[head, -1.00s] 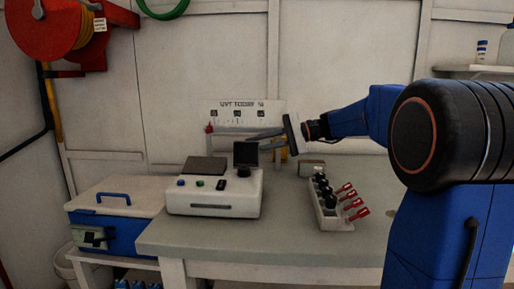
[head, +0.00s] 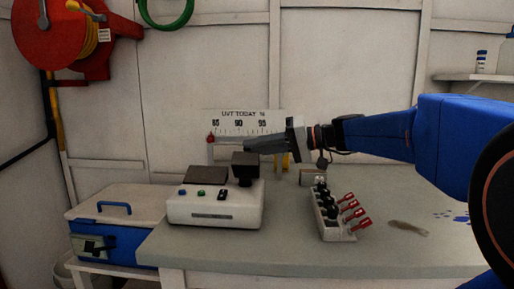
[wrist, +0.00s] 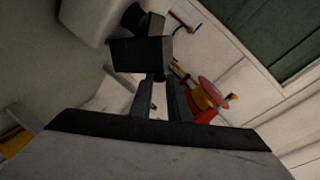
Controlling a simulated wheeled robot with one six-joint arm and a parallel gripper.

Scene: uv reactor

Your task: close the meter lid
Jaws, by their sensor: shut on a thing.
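The meter (head: 214,212) is a white box with coloured buttons and a dark panel on top, standing on the bench. Its black lid (head: 243,158) is at the meter's right side, tilted above a dark round well (head: 245,182), apart from fully flat. In the wrist view the lid (wrist: 138,54) shows as a dark square plate close in front of the fingers, with the dark well (wrist: 136,18) beyond it. My gripper (head: 248,148) reaches in from the right with its fingertips at the lid's upper edge. In the wrist view my gripper (wrist: 160,82) is closed on that edge.
A rack of black-capped and red-handled items (head: 336,215) stands on the bench right of the meter. A blue cooler (head: 118,222) is at the left. A "UVT TODAY" gauge board (head: 243,121) stands behind. The bench front right is mostly clear.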

